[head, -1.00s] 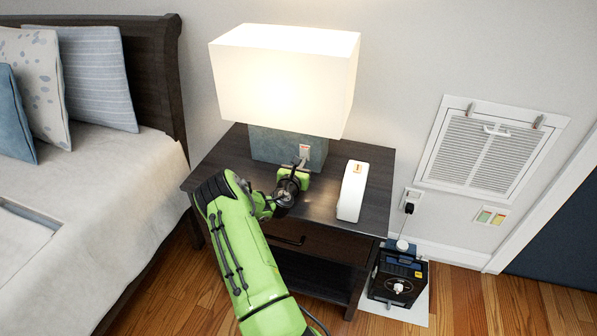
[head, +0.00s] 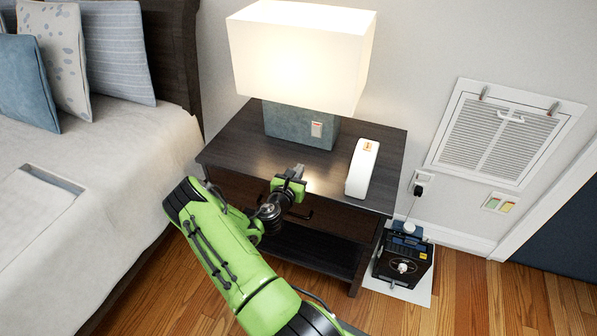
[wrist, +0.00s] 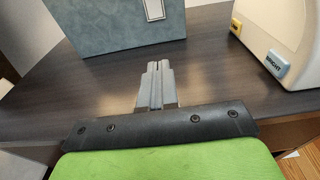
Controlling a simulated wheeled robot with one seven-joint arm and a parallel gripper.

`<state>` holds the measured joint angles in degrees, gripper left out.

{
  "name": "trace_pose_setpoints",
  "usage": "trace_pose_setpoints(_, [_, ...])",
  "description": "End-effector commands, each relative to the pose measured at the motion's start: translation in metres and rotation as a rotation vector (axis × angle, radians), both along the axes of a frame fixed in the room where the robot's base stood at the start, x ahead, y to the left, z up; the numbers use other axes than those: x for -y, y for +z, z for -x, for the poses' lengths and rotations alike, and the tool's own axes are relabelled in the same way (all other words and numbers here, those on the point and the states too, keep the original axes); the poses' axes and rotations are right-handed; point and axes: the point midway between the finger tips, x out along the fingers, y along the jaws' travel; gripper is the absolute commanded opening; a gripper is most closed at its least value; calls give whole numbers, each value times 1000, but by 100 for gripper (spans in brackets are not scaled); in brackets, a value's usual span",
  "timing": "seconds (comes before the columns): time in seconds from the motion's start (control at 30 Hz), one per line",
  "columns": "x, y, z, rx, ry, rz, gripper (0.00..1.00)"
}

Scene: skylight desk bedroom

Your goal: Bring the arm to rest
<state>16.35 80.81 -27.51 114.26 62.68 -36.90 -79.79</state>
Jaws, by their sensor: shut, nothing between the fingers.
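My green arm reaches up from the bottom of the head view. My gripper (head: 297,170) is at the front edge of the dark nightstand (head: 235,140), in front of the lamp and left of the white device. In the wrist view my gripper (wrist: 158,68) shows its two grey fingers pressed together with nothing between them. It points toward the lamp's blue-grey base (wrist: 100,28) and is apart from it.
A lit lamp (head: 300,55) stands on the nightstand with a switch plate (head: 316,129) on its base. A white device (head: 361,168) stands to its right. The bed (head: 110,190) is at left. A black box (head: 403,256) sits on the floor at right, below a wall vent (head: 500,137).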

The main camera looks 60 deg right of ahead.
Motion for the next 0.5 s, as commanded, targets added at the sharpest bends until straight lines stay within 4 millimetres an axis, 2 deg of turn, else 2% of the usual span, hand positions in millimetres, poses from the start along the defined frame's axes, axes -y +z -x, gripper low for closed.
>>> trace_pose_setpoints(0.4, [0,1,0,6,-2,-1,0])
trace_pose_setpoints(0.5, [-2,14,-3,105,-47,-23,0])
